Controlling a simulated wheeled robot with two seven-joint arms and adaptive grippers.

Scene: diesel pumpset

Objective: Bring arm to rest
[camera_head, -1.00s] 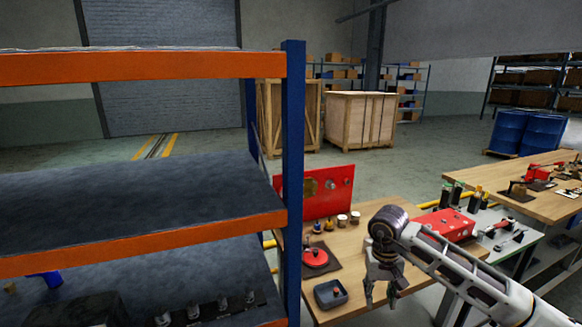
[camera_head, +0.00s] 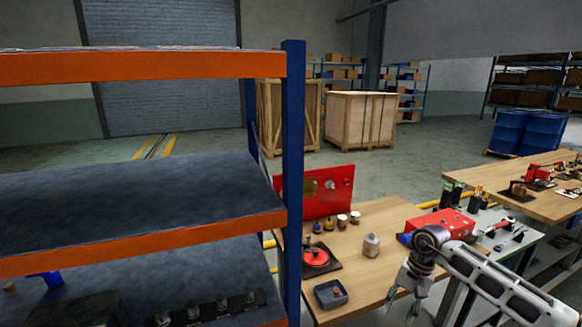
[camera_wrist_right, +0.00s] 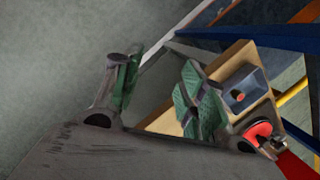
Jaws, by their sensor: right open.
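My right gripper (camera_head: 404,303) hangs at the end of my right arm near the front edge of the wooden workbench (camera_head: 345,262), fingers pointing down. It is open and empty. In the right wrist view its green-padded fingers (camera_wrist_right: 160,90) stand apart with grey floor and part of the bench between and behind them. My left gripper is not in view.
On the bench are a dark tray (camera_head: 330,294), a red round part on a dark mat (camera_head: 316,257), a grey-white container (camera_head: 371,245) and a red panel (camera_head: 315,192). A blue-and-orange shelf (camera_head: 292,180) stands left. A red box (camera_head: 445,222) lies behind my arm.

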